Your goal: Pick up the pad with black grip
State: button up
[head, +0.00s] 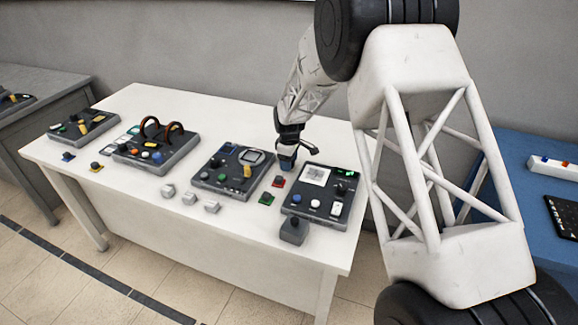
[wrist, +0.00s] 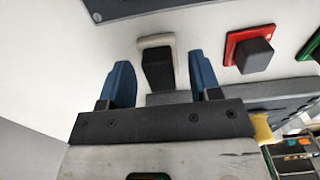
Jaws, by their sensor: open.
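In the wrist view, a pale pad with a black block grip (wrist: 157,68) lies on the white surface between the two blue fingers of my gripper (wrist: 161,76). The fingers are apart, one on each side, with a gap to the grip. I cannot tell how far above the table the fingertips are. In the head view, my gripper (head: 287,158) points down over the back of the white table, and the pale pad cannot be made out there. A red pad with a black grip (wrist: 251,52) lies to the right in the wrist view; it also shows in the head view (head: 278,181).
A green pad (head: 266,199) lies near the red one. Panels with knobs stand close by: one with a yellow switch (head: 234,172) left of my gripper and one with a white screen (head: 316,178) to its right. Several small light blocks (head: 189,198) lie along the front.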

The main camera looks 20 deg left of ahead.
jog(key=shift+f, duration=0.1)
dwell(0.5)
grip_shut()
jog(key=shift+r, duration=5.05)
jog(key=c, duration=0.6)
grip_release()
jog(key=c, duration=0.3)
jog(key=d, duration=0.7)
jog(key=d+r, duration=0.1)
jog(key=d, duration=0.2)
jog(key=shift+d+r, duration=0.1)
jog(key=shift+d, duration=0.3)
